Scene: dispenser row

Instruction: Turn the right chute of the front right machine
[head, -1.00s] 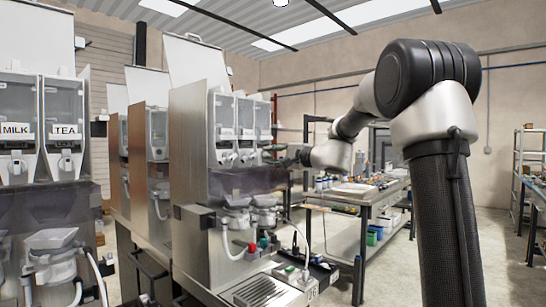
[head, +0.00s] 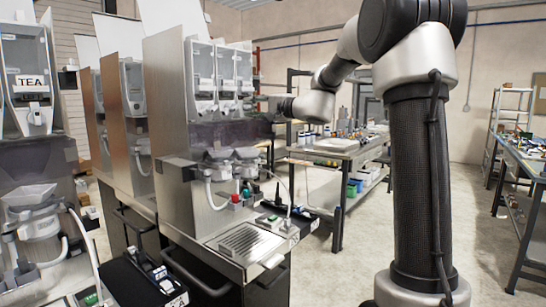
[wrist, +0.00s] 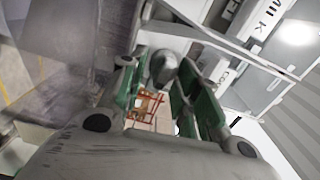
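The front right machine (head: 170,100) has three clear canisters side by side, with pale chutes under them. Its right chute (head: 247,104) is at the right end of the row, beside my gripper (head: 272,105), which is small and partly hidden in the head view. In the wrist view, my gripper (wrist: 165,75) has two green-padded fingers apart. A grey rounded chute (wrist: 163,64) shows between or just beyond the fingertips. I cannot tell whether the fingers touch it. Labels reading MILK and CO, partly cut off, show on the canisters in the wrist view.
Funnels with hoses (head: 222,157) and a drip grate (head: 244,242) sit below the chutes. Another machine with a TEA canister (head: 28,90) stands at the left. A workbench (head: 335,150) with items is behind my arm. Open floor lies at the right.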

